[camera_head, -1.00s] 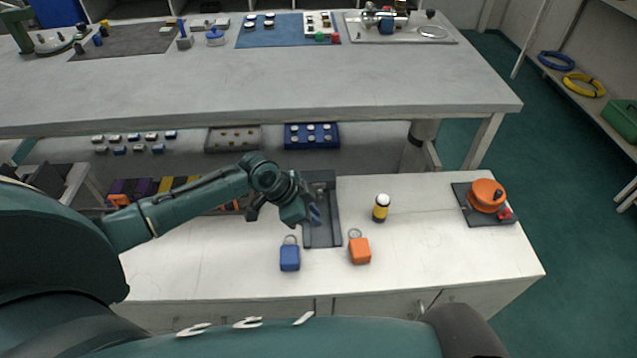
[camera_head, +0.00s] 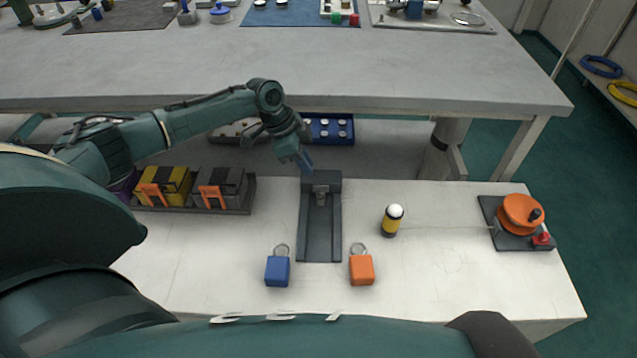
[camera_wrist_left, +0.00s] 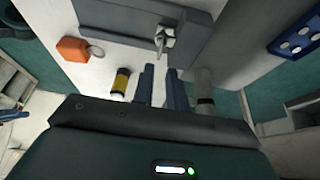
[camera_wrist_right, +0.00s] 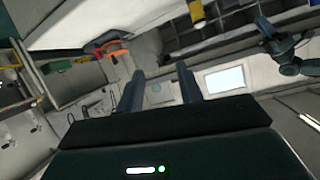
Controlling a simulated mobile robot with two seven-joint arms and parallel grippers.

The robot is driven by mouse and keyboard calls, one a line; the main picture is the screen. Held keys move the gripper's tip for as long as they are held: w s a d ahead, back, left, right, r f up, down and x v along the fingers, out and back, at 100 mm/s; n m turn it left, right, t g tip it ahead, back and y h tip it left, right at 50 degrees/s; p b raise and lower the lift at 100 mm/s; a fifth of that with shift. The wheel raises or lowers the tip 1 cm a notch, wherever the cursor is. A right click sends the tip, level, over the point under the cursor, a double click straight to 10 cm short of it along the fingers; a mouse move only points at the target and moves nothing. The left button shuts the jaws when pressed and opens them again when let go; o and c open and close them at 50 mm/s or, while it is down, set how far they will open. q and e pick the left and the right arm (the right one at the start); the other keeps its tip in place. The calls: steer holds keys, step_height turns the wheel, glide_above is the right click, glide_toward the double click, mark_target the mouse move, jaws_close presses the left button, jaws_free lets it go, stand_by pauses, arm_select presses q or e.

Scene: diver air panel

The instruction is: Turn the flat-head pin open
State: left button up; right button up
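A small light-metal pin (camera_head: 321,198) stands out from the dark grey fixture (camera_head: 320,235) on the white bench, near its upright far end. In the left wrist view the pin (camera_wrist_left: 163,38) shows beyond the fingertips, its flat head clear of them. My left gripper (camera_head: 305,162) is above and just behind the far end of the fixture, pointing down. In the left wrist view its fingers (camera_wrist_left: 160,78) are apart with a narrow gap, and nothing is between them. My right gripper shows only in the right wrist view (camera_wrist_right: 160,80), fingers wide apart and empty, away from the bench.
A blue padlock-like block (camera_head: 277,270) and an orange one (camera_head: 361,268) flank the fixture's near end. A yellow-black cylinder with white top (camera_head: 392,220) stands right. An orange reel (camera_head: 523,214) is far right. A tray of cases (camera_head: 240,208) lies left. A grey table (camera_head: 350,80) stands behind.

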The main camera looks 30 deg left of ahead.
mark_target(321, 186)
arm_select(q)
steer(key=b+x, duration=0.1)
steer(key=x, duration=0.6)
steer(key=shift+d+f, duration=0.15)
steer(key=shift+f, duration=0.2)
steer(key=shift+w+f, duration=0.1)
arm_select(e)
steer(key=shift+s+d+r+t, duration=0.15)
steer(key=shift+s+d+t, duration=0.15)
arm_select(q)
steer(key=shift+c, duration=0.2)
jaws_close()
arm_select(e)
steer(key=shift+w+r, duration=0.1)
steer(key=shift+r, duration=0.05)
